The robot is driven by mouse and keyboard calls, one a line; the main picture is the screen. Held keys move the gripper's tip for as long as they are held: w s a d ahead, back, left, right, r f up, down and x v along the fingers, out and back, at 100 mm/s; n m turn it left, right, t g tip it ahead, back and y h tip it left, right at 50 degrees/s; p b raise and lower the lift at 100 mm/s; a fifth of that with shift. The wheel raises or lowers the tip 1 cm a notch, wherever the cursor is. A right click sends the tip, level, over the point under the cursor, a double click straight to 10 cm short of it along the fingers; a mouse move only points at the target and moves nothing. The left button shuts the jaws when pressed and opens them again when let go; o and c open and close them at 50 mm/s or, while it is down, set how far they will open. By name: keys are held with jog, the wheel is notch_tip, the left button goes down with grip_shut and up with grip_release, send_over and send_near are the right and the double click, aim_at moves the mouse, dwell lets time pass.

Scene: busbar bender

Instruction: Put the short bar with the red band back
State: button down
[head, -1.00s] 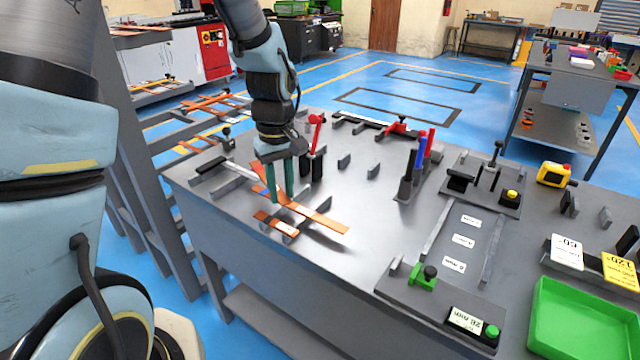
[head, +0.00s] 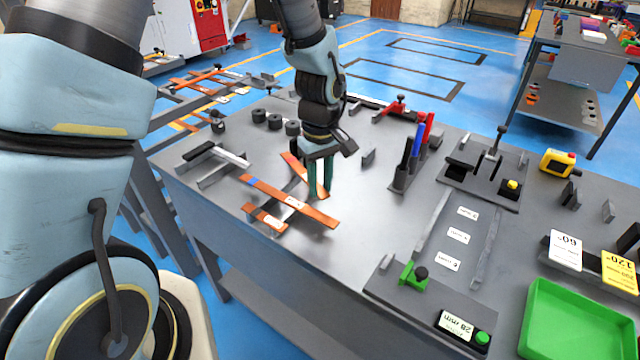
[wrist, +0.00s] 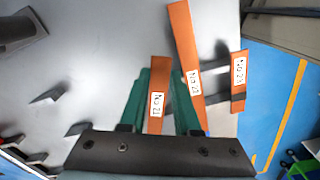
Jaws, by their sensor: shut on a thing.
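My gripper (head: 320,190) is shut on a copper-coloured bar (head: 291,163), which slants over the left part of the grey workbench. In the wrist view the held bar (wrist: 158,72) lies between the teal fingers (wrist: 158,103) and carries a white number label. A longer copper bar (head: 262,186) lies on dark supports beside it; it also shows in the wrist view (wrist: 183,38). A short labelled copper bar (head: 258,213) lies on the near side of the long one, and shows at the right in the wrist view (wrist: 238,85). I make out no red band on any bar.
A rack (head: 218,160) stands left of the bars, with black round pieces (head: 275,121) behind. A holder with black, blue and red upright handles (head: 415,150) stands right of my gripper. A green tray (head: 570,325) is at the near right. Bare bench (head: 370,215) lies between.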

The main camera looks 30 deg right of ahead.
jog(key=shift+f, duration=0.7)
jog(key=shift+f, duration=0.4)
jog(key=shift+f+b, duration=0.15)
jog(key=shift+b, duration=0.2)
jog(key=c, duration=0.6)
grip_release()
jog(key=shift+r+p, duration=0.55)
jog(key=shift+r, duration=0.1)
notch_tip(320, 180, up, 12)
jog(key=b, duration=0.2)
jog(key=shift+b, duration=0.3)
